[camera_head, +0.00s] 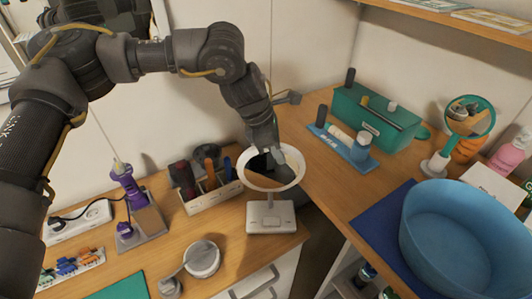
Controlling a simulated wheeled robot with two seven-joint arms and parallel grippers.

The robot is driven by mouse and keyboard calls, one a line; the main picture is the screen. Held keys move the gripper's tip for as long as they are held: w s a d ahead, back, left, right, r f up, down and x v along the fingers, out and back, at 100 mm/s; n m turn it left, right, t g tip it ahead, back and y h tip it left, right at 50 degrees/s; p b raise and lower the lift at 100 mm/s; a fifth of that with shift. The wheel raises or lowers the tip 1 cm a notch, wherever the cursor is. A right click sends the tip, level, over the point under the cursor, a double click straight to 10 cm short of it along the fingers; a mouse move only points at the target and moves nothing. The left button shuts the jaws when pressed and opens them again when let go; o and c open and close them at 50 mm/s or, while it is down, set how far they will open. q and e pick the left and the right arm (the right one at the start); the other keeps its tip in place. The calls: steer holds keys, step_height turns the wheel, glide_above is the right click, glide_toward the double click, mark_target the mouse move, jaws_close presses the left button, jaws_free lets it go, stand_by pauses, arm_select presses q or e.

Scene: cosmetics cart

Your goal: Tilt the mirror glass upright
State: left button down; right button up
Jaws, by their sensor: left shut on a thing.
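A round mirror with a white rim (244,173) stands on a white stand with a block-shaped base (270,222) at the wooden counter's edge. Its glass leans back and faces partly upward. My left gripper (278,158) reaches down from above at the far part of the mirror and is shut on it. The fingers overlap the glass and its dark reflection, so the exact contact is hidden. My right gripper is not in view.
A tool caddy (215,193) stands left of the mirror, with a white round container (203,259) in front. To the right are a green box (375,120), a blue bottle tray (342,148), a green-rimmed mirror (488,122) and a blue basin (420,235).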

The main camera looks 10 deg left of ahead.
arm_select(q)
steer(key=shift+d, duration=0.1)
steer(key=c, duration=1.4)
jaws_free()
steer(key=shift+s, duration=0.1)
